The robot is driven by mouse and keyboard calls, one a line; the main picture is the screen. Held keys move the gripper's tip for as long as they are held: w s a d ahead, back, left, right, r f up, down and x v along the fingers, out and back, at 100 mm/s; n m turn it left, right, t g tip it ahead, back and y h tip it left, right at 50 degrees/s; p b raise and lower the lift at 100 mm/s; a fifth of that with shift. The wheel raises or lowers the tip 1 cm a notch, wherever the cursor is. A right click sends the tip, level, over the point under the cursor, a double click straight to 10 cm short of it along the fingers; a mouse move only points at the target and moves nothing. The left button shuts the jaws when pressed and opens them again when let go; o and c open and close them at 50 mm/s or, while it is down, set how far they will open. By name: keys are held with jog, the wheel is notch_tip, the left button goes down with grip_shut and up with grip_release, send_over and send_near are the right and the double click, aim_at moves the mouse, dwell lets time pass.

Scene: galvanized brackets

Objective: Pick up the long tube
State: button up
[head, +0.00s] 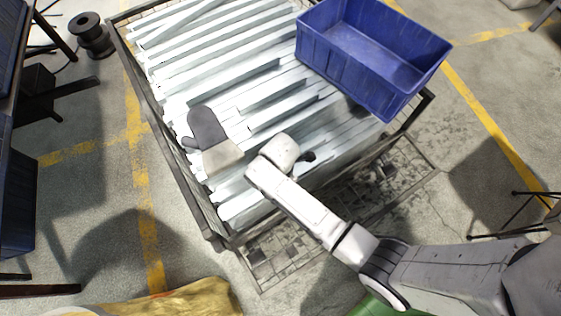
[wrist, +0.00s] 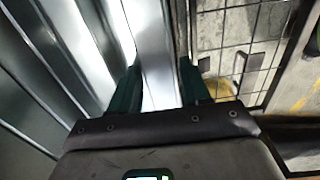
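Several long pale galvanized tubes (head: 215,67) lie side by side in a wire-sided crate (head: 143,104). They look alike, so I cannot tell which one the task names. In the wrist view, one long shiny metal piece (wrist: 153,45) runs lengthwise between the two dark green fingers of my gripper (wrist: 160,76). The fingers are apart, one on each side of it. I see no clear grip, and contact is hard to judge. In the head view, my wrist is over the crate's near end and hides most of the gripper.
A blue bin (head: 352,68) sits on the crate's right part. A grey and beige glove (head: 212,136) lies on the metal pieces left of my wrist. A dark spool (head: 91,37) stands on the floor at upper left. The crate's near rim is close to the gripper.

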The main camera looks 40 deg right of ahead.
grip_shut()
jog(key=shift+r, duration=0.1)
dwell(0.5)
